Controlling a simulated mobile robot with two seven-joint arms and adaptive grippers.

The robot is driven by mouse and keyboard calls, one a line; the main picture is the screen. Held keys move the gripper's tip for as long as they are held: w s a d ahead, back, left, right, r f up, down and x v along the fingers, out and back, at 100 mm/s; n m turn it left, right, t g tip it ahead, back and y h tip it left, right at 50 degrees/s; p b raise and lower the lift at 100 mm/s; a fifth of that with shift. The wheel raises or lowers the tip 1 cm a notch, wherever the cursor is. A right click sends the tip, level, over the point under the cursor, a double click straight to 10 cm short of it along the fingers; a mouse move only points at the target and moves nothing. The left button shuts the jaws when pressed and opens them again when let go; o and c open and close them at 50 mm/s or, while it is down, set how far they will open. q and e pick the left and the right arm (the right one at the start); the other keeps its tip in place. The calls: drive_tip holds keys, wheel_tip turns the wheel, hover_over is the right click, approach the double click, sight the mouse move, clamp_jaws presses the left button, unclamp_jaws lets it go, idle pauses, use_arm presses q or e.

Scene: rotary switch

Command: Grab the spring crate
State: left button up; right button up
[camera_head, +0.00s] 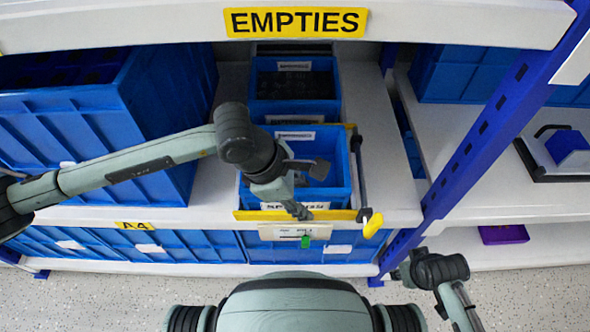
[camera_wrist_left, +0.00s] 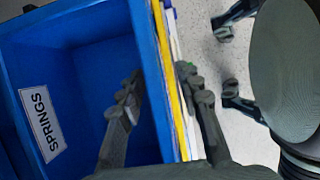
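The spring crate is a blue open bin (camera_head: 338,160) on the shelf in the head view. In the left wrist view the crate (camera_wrist_left: 85,70) shows a white SPRINGS label and looks empty where visible. My left gripper (camera_head: 301,190) is at its front wall. In the left wrist view the gripper (camera_wrist_left: 158,78) is open, with one finger inside the crate and the other outside the front wall and yellow strip; contact is unclear. My right gripper (camera_wrist_left: 228,60) looks open and empty, away from the crate. My left arm hides part of the crate in the head view.
Another blue bin (camera_head: 325,108) stands behind the crate. A large blue crate (camera_head: 150,110) is close on the left. A dark rail with a yellow end (camera_head: 373,224) runs along the crate's right side. A blue post (camera_head: 480,150) stands further right.

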use_arm(q)
drive_tip(key=shift+f+b, duration=0.25)
drive_tip(key=shift+b, duration=0.2)
idle(0.5)
clamp_jaws()
